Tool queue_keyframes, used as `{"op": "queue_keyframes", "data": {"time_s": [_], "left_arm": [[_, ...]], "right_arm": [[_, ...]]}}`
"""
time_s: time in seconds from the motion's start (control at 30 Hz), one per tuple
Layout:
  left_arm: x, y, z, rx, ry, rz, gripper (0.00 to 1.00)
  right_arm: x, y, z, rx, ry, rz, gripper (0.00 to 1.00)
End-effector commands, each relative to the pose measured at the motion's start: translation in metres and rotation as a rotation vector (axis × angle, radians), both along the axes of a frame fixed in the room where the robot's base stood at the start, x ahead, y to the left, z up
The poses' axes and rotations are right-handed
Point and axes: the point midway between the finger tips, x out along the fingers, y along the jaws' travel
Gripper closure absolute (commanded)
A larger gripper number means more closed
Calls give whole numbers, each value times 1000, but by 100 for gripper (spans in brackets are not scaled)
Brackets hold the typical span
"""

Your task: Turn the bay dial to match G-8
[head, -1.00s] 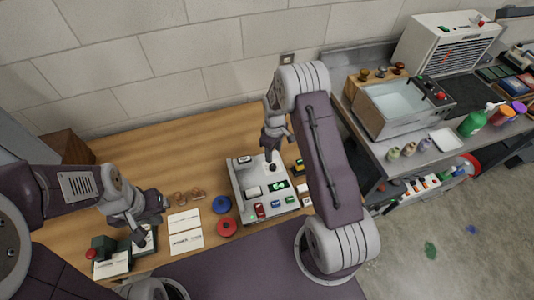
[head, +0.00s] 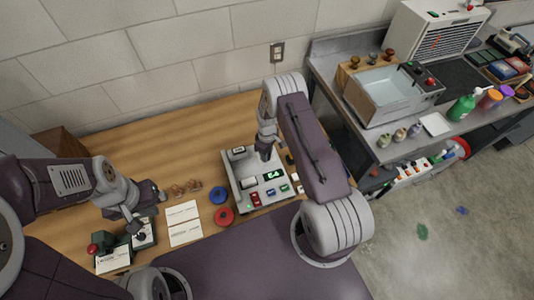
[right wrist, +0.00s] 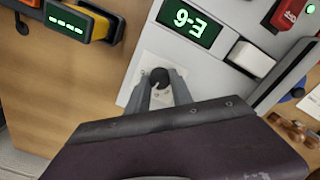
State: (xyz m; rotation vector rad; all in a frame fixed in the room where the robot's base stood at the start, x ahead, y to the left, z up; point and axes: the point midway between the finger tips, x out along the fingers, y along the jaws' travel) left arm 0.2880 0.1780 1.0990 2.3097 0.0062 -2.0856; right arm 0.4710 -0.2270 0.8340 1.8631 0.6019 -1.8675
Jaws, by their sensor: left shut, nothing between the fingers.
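The pale grey console (head: 238,197) stands on the wooden bench in the head view. The black dial knob (right wrist: 160,77) is on a light plate beside the display. My right gripper (head: 265,154) points down over the dial and hides it in the head view. In the right wrist view its fingers (right wrist: 161,84) flank the knob; whether they press on it is unclear. My left gripper (head: 138,226) is shut and empty near a dark green device.
The dark green device (head: 122,240) with a red knob stands at the bench's left front. White cards (head: 182,213), a blue disc (head: 218,195) and a red disc (head: 224,217) lie left of the console. A yellow device (right wrist: 86,22) with a dashed display is beside the console.

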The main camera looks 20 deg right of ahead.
Motion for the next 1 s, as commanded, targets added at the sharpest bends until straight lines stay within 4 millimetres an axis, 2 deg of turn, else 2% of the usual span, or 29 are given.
{"op": "queue_keyframes", "data": {"time_s": [0.03, 0.07, 0.47, 1.0], "left_arm": [[0, 0, 0, 0, 0, 0, 100], [0, 0, 0, 0, 0, 0, 100], [0, 0, -7, 0, 0, 0, 100], [0, 0, -38, 0, 0, 0, 100]], "right_arm": [[0, 0, 0, 0, -1, 0, 93], [0, 0, 0, 0, -1, 0, 100], [0, -1, -1, 0, -1, -63, 100], [1, -1, -2, -2, -2, -522, 100]]}}
